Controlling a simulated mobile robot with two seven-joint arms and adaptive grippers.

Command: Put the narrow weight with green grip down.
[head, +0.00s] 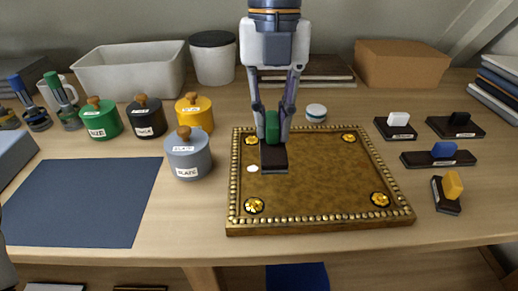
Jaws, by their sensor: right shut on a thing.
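The narrow weight with green grip has a dark rectangular base (274,160) and a green block on top. My right gripper (272,130) comes down from the top of the head view and is shut on the green grip, one finger on each side. The weight is upright over the left back part of the gilt-edged brown board (330,185). I cannot tell whether its base touches the board. A small white spot (252,169) shows on the board just left of the base. My left gripper is not in view.
Weights with white (398,119), black (459,118), blue (444,150) and yellow (453,185) grips stand to the right. Several labelled pots, including a grey-blue one (187,158), stand left. A dark blue mat (85,200) lies bare.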

